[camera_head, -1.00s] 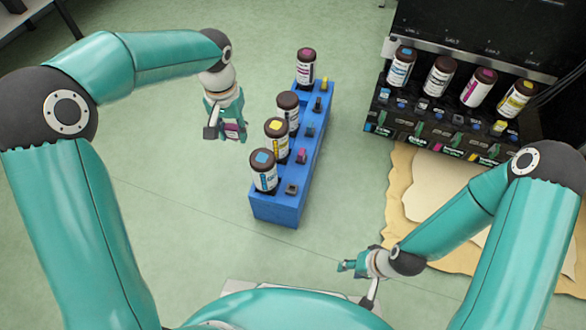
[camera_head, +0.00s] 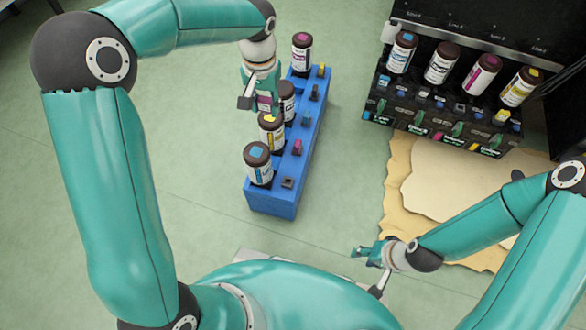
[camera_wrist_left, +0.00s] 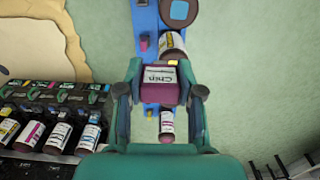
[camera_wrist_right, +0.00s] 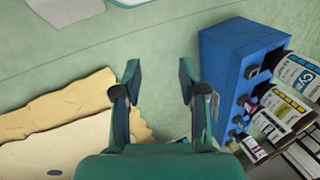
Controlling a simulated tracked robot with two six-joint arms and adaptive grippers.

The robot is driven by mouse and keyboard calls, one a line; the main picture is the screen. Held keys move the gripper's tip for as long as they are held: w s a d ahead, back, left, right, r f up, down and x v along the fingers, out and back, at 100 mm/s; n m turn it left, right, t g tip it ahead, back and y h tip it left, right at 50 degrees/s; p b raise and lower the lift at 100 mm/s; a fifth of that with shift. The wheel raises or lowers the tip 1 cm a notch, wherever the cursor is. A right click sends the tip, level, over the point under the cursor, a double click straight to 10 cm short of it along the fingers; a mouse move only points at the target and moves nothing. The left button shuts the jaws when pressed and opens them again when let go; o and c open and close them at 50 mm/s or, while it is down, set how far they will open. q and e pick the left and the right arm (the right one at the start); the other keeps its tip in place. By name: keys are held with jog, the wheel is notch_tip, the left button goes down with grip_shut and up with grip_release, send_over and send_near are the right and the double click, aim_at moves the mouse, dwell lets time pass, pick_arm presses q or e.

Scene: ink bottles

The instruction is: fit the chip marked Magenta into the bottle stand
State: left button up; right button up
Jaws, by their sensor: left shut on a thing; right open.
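My left gripper (camera_head: 262,95) is shut on a chip (camera_wrist_left: 160,82) with a white label and magenta sides. The label reads "Chip" upside down in the left wrist view; its other writing is too small to read. The chip also shows in the head view (camera_head: 264,102). The gripper holds it above the left side of the blue bottle stand (camera_head: 272,201), partly covering the black-marked bottle (camera_head: 287,100). The stand also holds a magenta-capped bottle (camera_head: 302,52), a yellow-marked bottle (camera_head: 271,131) and a blue-marked bottle (camera_head: 258,164). My right gripper (camera_head: 366,251) is open and empty, below and right of the stand.
Small coloured pegs or chips, one magenta (camera_head: 297,147), line the stand's right side. A black station (camera_head: 440,120) at upper right holds several bottles and small chips. Beige sheets (camera_head: 450,180) lie below it. The green floor is clear between stand and sheets.

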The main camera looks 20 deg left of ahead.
jog(key=shift+o, duration=1.3)
pick_arm(q)
jog(key=shift+w+d+f, duration=0.1)
jog(key=shift+w+f, duration=0.15)
jog(key=shift+f, duration=0.15)
pick_arm(e)
jog(key=shift+o, duration=1.4)
jog(key=shift+r, duration=0.1)
jog(key=o, duration=0.5)
jog(key=shift+r+p, duration=0.35)
jog(key=shift+p, duration=0.05)
jog(key=shift+o, duration=0.4)
jog(key=shift+r+p, duration=0.5)
jog(key=shift+p, duration=0.05)
pick_arm(q)
jog(key=shift+s+d+f+b, duration=0.3)
jog(key=shift+d+f, duration=0.55)
jog(key=shift+f, duration=4.15)
jog(key=shift+s+d+f+b, duration=0.15)
jog(key=shift+s+d+f, duration=0.6)
jog(key=shift+f, duration=4.2)
jog(key=shift+s+d+f+b, duration=0.2)
jog(key=shift+d+f, duration=0.8)
jog(key=shift+f, duration=4)
pick_arm(e)
jog(key=shift+d+f, duration=0.1)
jog(key=shift+f, duration=0.5)
